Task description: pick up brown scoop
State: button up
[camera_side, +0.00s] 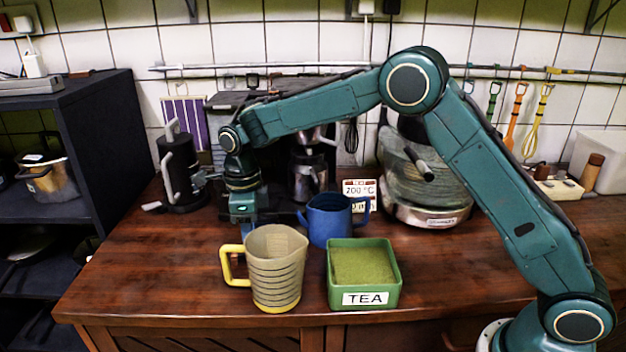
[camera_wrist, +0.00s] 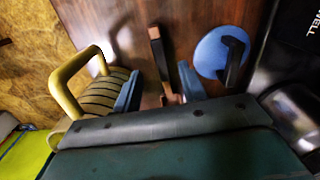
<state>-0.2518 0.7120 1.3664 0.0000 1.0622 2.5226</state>
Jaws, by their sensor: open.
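The brown scoop (camera_wrist: 157,52) appears in the wrist view as a narrow, dark brown handle lying on the wooden worktop. Its lower end lies between the two blue fingers of my gripper (camera_wrist: 158,74), which are apart, one on each side. I see no contact between the fingers and the scoop. In the side view my gripper (camera_side: 243,224) points down at the worktop, just behind the striped measuring jug (camera_side: 278,268). The scoop is hidden there behind the jug and gripper.
The jug's yellow handle (camera_wrist: 78,78) is close to one finger. A blue round thing with a black handle (camera_wrist: 210,52) lies beyond the other finger. A blue mug (camera_side: 329,222) and green tea box (camera_side: 363,270) stand right of my gripper. A black grinder (camera_side: 182,170) stands behind left.

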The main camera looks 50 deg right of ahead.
jog(key=shift+d+f, duration=0.1)
jog(key=shift+f, duration=2.2)
jog(key=shift+c, duration=0.4)
grip_shut()
